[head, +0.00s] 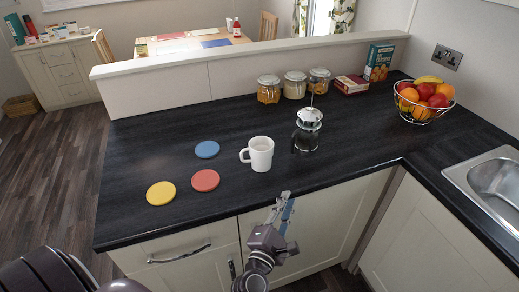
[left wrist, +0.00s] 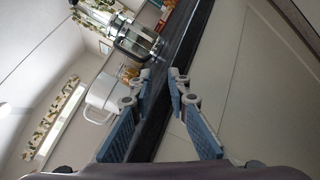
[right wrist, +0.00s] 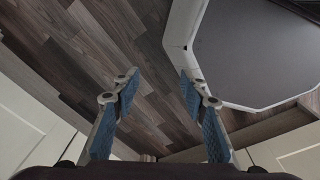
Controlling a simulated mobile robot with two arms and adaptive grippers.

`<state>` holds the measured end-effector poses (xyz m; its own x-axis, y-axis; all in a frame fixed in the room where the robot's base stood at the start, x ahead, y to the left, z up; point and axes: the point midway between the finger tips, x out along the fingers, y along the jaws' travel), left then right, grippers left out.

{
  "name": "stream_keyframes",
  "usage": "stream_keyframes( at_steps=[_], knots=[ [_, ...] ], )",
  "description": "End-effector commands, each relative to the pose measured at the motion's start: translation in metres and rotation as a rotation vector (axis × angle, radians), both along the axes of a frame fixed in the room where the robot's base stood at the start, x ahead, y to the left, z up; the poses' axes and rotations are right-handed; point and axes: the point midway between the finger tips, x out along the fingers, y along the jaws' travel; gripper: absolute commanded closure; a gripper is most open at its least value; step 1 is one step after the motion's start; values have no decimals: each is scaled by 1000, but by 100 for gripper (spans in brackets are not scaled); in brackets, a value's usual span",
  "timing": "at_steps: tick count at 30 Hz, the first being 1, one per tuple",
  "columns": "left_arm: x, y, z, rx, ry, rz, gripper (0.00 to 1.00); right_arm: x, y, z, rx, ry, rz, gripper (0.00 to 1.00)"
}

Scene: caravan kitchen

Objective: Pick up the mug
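A white mug (head: 260,154) stands upright on the black countertop (head: 130,215), its handle pointing left. In the left wrist view the mug (left wrist: 100,97) shows beyond the left finger. My left gripper (head: 286,196) is in front of the counter's front edge, nearer to me than the mug and a little to its right. Its fingers (left wrist: 158,75) are apart and empty, not touching the mug. My right gripper is not in the head view. In its own wrist view the right gripper (right wrist: 155,75) is open and empty, with wooden floor beyond it.
A French press (head: 307,132) stands just right of the mug. Blue (head: 207,149), red (head: 205,180) and yellow (head: 161,193) coasters lie to its left. Jars (head: 295,85), boxes (head: 380,62) and a fruit basket (head: 423,101) are further back. A sink (head: 490,185) is at right.

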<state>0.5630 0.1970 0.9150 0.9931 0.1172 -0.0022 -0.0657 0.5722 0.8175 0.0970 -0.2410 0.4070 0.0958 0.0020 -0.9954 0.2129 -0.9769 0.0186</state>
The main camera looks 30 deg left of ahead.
Motion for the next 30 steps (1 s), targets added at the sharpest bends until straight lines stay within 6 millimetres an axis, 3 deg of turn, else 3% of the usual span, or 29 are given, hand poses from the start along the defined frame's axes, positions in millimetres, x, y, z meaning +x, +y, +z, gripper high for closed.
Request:
stream_keyframes(
  at_steps=[1,3,6,9,14,30],
  knots=[
    [2,26,34,-200,-89,106,84,-3,1,8,1,3,0,60],
    [-3,59,58,-443,-193,230,84,-5,2,11,3,6,0,60],
    [-13,92,65,-695,-297,367,84,-7,4,12,4,9,-1,60],
    [-21,111,62,-848,-358,459,84,-10,8,13,9,13,0,60],
    [-21,126,58,-932,-394,513,84,-13,15,15,16,17,1,60],
    [32,168,57,-930,-392,512,84,-6,2,22,2,9,-1,60]
  ],
)
